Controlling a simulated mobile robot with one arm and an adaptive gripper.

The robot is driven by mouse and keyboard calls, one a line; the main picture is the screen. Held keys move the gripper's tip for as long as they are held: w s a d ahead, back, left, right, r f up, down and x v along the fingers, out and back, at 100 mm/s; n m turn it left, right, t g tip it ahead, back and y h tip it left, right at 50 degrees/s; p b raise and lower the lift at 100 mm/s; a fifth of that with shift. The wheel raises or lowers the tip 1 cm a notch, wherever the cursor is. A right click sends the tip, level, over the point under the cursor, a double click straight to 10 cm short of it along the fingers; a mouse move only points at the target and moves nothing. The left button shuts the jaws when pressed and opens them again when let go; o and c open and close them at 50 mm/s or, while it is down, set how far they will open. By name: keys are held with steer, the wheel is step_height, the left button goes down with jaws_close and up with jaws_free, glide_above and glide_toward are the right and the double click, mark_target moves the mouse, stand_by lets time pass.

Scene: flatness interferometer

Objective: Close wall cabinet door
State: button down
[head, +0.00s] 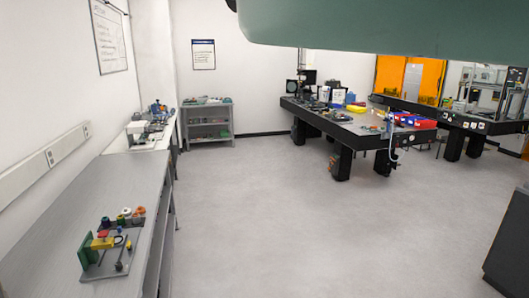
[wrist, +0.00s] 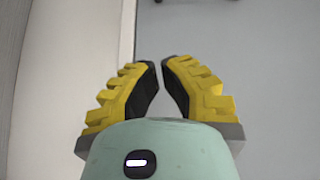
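No wall cabinet or cabinet door is recognizable in either view. My gripper (wrist: 160,68) shows in the wrist view with two yellow ribbed fingers and black inner pads. The fingertips lean toward each other with a narrow gap between them, and nothing is held there. Pale floor shows past the fingertips. The gripper is not seen in the head view, where a teal part of my arm covers the top right.
A long grey bench (head: 130,190) runs along the left wall with a small fixture (head: 108,250) on it. A low shelf (head: 208,122) stands at the back. Black optical tables (head: 350,128) fill the right. The middle floor (head: 290,210) is clear.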

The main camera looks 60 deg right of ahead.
steer(key=s+a+f+p, duration=0.1)
steer(key=s+a+p, duration=0.5)
steer(key=a+p, duration=0.5)
steer(key=shift+s+a+f+n+g+p, duration=0.15)
steer(key=shift+s+a+n+g+p, duration=0.15)
steer(key=shift+s+a+g+p, duration=0.15)
steer(key=shift+f, duration=0.1)
